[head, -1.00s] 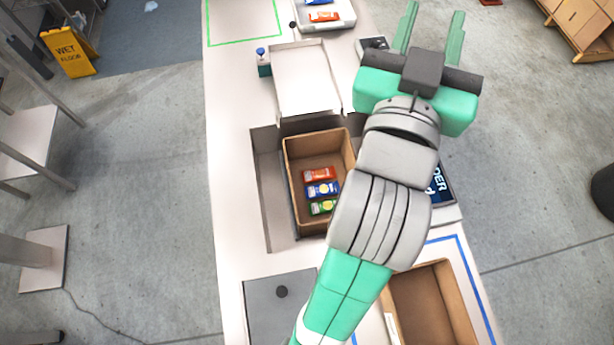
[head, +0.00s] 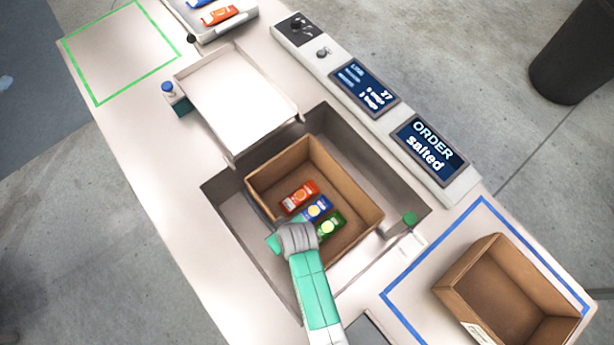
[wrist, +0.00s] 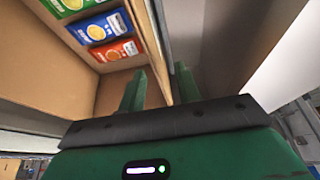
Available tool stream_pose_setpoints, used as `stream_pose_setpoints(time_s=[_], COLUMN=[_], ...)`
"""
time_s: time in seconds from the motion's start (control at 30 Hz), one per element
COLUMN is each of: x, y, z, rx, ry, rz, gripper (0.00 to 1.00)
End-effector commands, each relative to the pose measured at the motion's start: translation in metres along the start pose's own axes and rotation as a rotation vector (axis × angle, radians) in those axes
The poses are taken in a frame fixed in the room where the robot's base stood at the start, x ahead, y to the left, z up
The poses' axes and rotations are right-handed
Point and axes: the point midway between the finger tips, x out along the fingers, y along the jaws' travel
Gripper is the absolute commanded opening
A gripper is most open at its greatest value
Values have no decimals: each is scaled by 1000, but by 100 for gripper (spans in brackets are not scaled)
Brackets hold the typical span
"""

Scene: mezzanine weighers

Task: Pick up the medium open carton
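A brown open carton (head: 350,183) sits in the recess in the counter, with an orange, a blue and a green packet inside; its wall also shows in the wrist view (wrist: 88,34). Another open carton (head: 462,262), seen empty, stands in the blue outlined square at lower right. I cannot tell which one is called medium. My gripper (wrist: 160,85) is at the near-left wall of the carton with packets. Its fingers are apart, one inside and one outside that wall; contact cannot be made out. In the head view my arm hides the fingers.
A white tray (head: 290,108) lies beyond the recess. A long console with an order screen (head: 427,145) runs along the right edge. A green button (head: 410,219) is near the recess corner. The green outlined square (head: 120,50) is empty.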

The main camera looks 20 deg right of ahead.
Motion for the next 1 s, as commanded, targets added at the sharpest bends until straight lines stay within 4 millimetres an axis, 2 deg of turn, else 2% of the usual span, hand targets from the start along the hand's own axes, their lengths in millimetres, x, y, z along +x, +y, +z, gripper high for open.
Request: stream_pose_setpoints(time_s=[0.1, 0.23, 0.4, 0.5, 0.77, 0.93, 1.0], x=[17, 23, 55, 66, 68, 68, 68], y=[0, 1, 6, 6, 5, 5, 5], z=[-1, -2, -8, -8, -8, -8, -8], rx=[-1, -1, -1, 0, 0, 0, 0], ry=[0, 1, 1, 2, 2, 2, 2], rz=[0, 0, 0, 1, 1, 1, 1], gripper=[34, 34, 34, 34, 34, 2, 0])
